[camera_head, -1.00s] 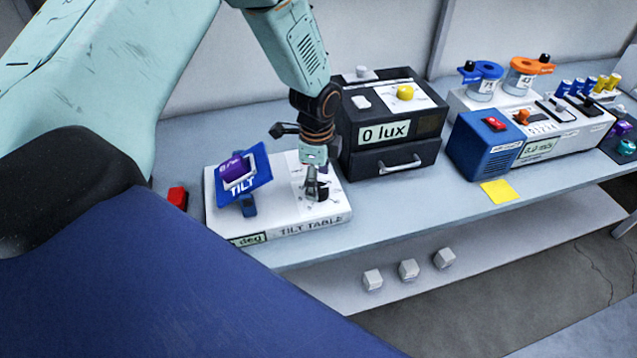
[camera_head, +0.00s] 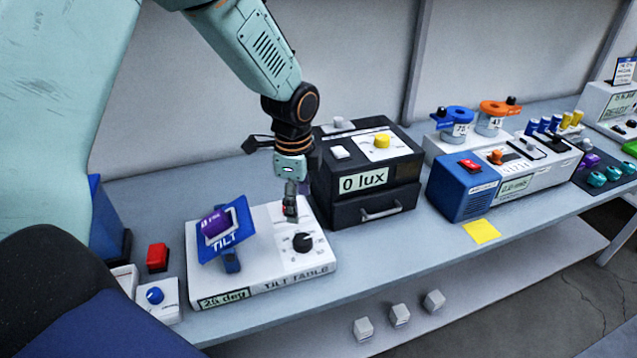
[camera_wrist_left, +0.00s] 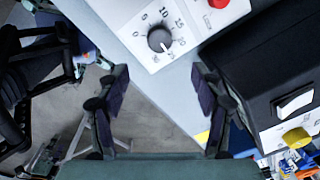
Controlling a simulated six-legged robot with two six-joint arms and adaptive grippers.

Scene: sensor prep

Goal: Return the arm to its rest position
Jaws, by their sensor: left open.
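My left arm comes in from the upper left in the head view. Its gripper (camera_head: 290,203) hangs pointing down over the back part of the white tilt table (camera_head: 270,283), behind the black dial (camera_head: 303,243). In the left wrist view the two fingers (camera_wrist_left: 160,105) are spread wide with nothing between them. The dial (camera_wrist_left: 160,40) shows beyond them, its numbered scale around it and a red button (camera_wrist_left: 219,3) near it. The tilt table's blue plate (camera_head: 240,228) is tilted and carries a purple sensor (camera_head: 215,223). My right gripper is not in view.
A black lux box (camera_head: 345,205) stands close to the right of the gripper. A blue and white instrument (camera_head: 465,190) stands farther right. A red block (camera_head: 157,257) lies left of the tilt table. A yellow note (camera_head: 481,231) lies near the bench's front edge.

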